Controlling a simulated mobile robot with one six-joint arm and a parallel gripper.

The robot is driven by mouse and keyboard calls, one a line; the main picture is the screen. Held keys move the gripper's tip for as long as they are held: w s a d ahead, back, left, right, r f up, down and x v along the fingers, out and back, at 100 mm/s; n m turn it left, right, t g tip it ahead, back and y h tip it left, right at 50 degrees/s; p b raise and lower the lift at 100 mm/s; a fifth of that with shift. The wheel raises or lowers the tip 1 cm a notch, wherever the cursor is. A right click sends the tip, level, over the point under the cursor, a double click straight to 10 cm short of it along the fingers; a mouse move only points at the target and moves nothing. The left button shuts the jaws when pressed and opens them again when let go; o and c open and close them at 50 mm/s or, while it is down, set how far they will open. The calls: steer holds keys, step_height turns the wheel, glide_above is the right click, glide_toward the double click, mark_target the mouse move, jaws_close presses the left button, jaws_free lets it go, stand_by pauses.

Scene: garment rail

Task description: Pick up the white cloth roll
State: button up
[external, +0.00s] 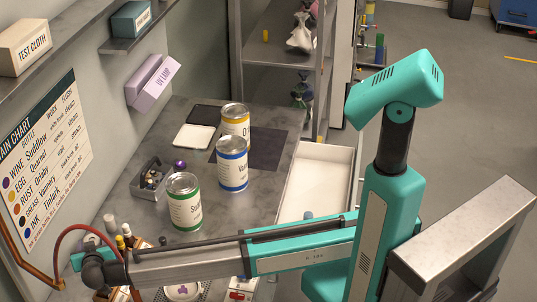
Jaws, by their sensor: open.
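I cannot make out a white cloth roll for certain. A small pale upright cylinder (109,221) stands at the left end of the counter and may be it. My gripper (80,261) is at the far left end of my outstretched arm, low over the counter's left edge by the wall and a little below the pale cylinder in the picture. It is open. Its fingertips are too small and covered to see clearly, and nothing shows held in it.
Several labelled cans, such as the green-banded can (185,203), stand on the grey counter (130,197). Small bottles (126,231) stand close to my gripper. A white drawer (318,177) is open at right.

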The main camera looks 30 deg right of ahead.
steer(key=shift+c, duration=0.2)
steer(key=c, duration=0.7)
steer(key=shift+r, duration=0.1)
step_height(320, 180, up, 10)
steer(key=b, duration=0.2)
steer(key=shift+b, duration=0.4)
stand_by(0.5)
